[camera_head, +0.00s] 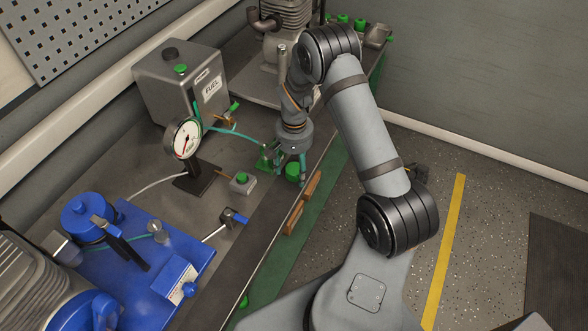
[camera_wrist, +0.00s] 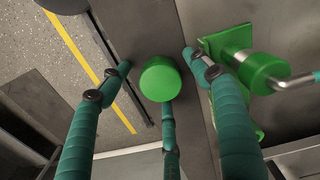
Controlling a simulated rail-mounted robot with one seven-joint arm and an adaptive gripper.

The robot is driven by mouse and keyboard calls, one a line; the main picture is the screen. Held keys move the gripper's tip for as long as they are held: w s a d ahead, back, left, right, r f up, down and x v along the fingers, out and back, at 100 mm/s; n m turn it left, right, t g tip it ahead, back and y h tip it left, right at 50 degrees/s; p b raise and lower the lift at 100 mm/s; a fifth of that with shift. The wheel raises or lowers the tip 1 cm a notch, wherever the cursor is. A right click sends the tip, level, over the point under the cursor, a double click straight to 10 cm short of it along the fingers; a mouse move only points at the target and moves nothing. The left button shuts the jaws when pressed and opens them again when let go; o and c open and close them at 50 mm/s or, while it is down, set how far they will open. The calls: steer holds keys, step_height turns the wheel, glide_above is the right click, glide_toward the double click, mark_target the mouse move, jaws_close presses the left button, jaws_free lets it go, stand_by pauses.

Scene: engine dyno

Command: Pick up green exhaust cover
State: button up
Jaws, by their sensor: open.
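The green exhaust cover, a round green cap (camera_wrist: 160,79), sits on the bench edge strip in the middle of the wrist view. It also shows in the head view (camera_head: 292,170), partly behind my gripper's fingers. My gripper (camera_head: 290,163) points down over it with its teal fingers spread apart. In the wrist view the fingers stand around the cap, one on the left, one on the right and one below. The gripper is open and nothing is held. I cannot tell whether the lower finger touches the cap.
A green bracket with a round fitting (camera_wrist: 262,72) and a metal rod stands close to the right finger. A dial gauge (camera_head: 184,139), fuel tank (camera_head: 182,85) and blue pump stand (camera_head: 150,250) are to the left. An engine (camera_head: 285,20) stands behind.

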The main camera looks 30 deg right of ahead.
mark_target(294, 168)
steer(key=shift+c, duration=0.8)
steer(key=c, duration=0.7)
steer(key=shift+c, duration=0.3)
steer(key=shift+r, duration=0.1)
steer(key=shift+r+b, duration=0.3)
steer(key=shift+r, duration=0.25)
step_height(294, 168, up, 3)
steer(key=shift+w+f+b, duration=0.1)
steer(key=shift+b, duration=0.4)
steer(key=s+d+r+b, duration=0.2)
steer(key=s+d+r, duration=0.3)
steer(key=s, duration=0.5)
steer(key=shift+s+d+r, duration=0.15)
steer(key=shift+s+r, duration=0.2)
steer(key=shift+r, duration=0.6)
